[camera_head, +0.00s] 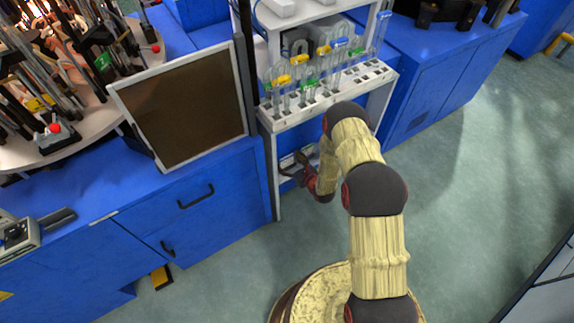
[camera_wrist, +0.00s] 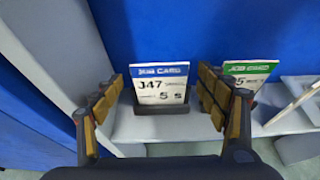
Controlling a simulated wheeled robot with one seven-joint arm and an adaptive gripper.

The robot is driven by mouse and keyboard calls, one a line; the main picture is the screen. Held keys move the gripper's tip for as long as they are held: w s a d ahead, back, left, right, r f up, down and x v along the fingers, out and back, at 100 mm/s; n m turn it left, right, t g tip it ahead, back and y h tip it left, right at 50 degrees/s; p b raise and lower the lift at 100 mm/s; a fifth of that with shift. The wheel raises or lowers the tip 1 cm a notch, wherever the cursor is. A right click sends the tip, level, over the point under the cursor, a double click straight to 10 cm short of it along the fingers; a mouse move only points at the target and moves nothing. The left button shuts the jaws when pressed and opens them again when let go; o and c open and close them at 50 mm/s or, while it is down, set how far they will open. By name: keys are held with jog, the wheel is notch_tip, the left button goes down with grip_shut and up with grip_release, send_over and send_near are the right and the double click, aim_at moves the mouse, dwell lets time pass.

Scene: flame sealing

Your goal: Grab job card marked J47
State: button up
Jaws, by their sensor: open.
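The job card marked J47 (camera_wrist: 150,84) is white with a blue header band and stands upright in a small dark holder (camera_wrist: 162,109) on a pale shelf. My gripper (camera_wrist: 163,79) is open in the wrist view, with one finger to each side of the J47 card. The fingers look apart from the card; how deep they reach around it I cannot tell. In the head view my gripper (camera_head: 296,163) is at the lower shelf of the white rack, and the card cannot be made out there.
A second job card (camera_wrist: 250,68) with a green header stands just right of my right finger, which partly hides it. The shelf (camera_wrist: 205,128) has pale objects at its right. Above, the rack (camera_head: 328,107) holds glass tubes with coloured tags. A brown framed panel (camera_head: 185,105) stands left.

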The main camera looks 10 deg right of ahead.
jog(key=c, duration=0.3)
jog(key=c, duration=0.7)
jog(key=shift+r, duration=0.1)
jog(key=shift+c, duration=0.2)
